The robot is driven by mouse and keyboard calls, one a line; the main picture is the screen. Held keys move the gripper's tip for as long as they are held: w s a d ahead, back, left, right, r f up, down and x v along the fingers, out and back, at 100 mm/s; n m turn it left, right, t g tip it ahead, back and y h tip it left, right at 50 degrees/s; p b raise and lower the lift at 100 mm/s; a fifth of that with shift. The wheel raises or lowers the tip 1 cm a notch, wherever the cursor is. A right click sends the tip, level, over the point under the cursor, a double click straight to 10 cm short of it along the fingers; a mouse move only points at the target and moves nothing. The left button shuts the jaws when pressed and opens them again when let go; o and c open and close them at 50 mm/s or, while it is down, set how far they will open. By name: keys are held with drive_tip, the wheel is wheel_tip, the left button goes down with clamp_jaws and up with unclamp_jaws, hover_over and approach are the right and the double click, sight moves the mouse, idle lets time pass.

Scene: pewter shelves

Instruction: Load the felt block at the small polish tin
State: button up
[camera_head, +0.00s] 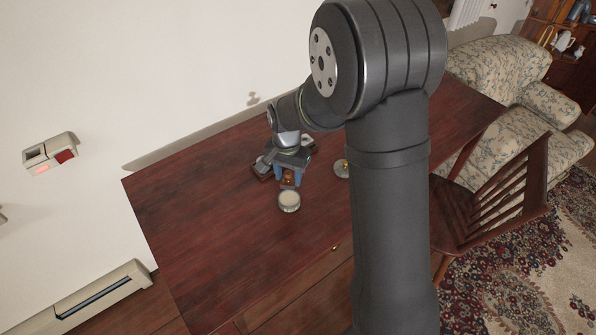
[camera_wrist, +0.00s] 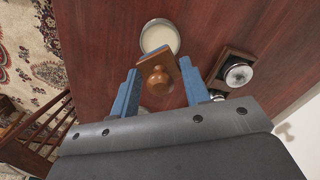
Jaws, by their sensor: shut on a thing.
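My gripper (camera_wrist: 158,68) is shut on the felt block (camera_wrist: 160,74), a brown wooden block with a round knob, held between its blue fingers. The block looks tilted in the wrist view, and a blue-grey strip shows at its far edge. In the head view the block (camera_head: 289,178) is small and partly hidden by my gripper. A round, open tin with a pale cream filling (camera_wrist: 159,33) stands on the table just past the block; it also shows in the head view (camera_head: 289,201). The block overlaps the tin's near edge in the wrist view; I cannot tell if they touch.
A dark wooden piece bearing a round silver-and-black thing (camera_wrist: 236,74) stands beside my gripper. A small brass-coloured object (camera_head: 341,169) stands on the dark red table (camera_head: 220,240). The table's front and left are clear. A wooden chair (camera_head: 500,190) is at the right.

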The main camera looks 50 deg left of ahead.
sight(288, 182)
drive_tip(key=shift+f, duration=2.9)
drive_tip(key=shift+f, duration=0.6)
drive_tip(key=shift+r, duration=3.6)
drive_tip(key=w+d+f+m, duration=0.2)
drive_tip(key=w+d, duration=0.8)
drive_tip(key=w, duration=0.3)
drive_tip(key=w+d+f+m, duration=0.1)
drive_tip(key=w+d+f, duration=0.2)
drive_tip(key=w+d, duration=0.8)
drive_tip(key=shift+m, duration=0.9)
drive_tip(key=w+d, duration=0.2)
drive_tip(key=d, duration=0.3)
drive_tip(key=w+d+f, duration=0.1)
drive_tip(key=w+d, duration=0.2)
drive_tip(key=d, duration=0.1)
drive_tip(key=w+d, duration=0.2)
drive_tip(key=d, duration=0.3)
drive_tip(key=shift+w+d+f, duration=0.3)
drive_tip(key=shift+w+f, duration=0.05)
drive_tip(key=shift+f, duration=0.05)
drive_tip(key=shift+m, duration=0.6)
drive_tip(key=d, duration=0.4)
drive_tip(key=d+f, duration=0.1)
drive_tip(key=d, duration=0.4)
drive_tip(key=w+d, duration=0.1)
drive_tip(key=d, duration=0.3)
drive_tip(key=shift+d+f, duration=0.25)
drive_tip(key=shift+f, duration=0.15)
drive_tip(key=shift+c, duration=0.2)
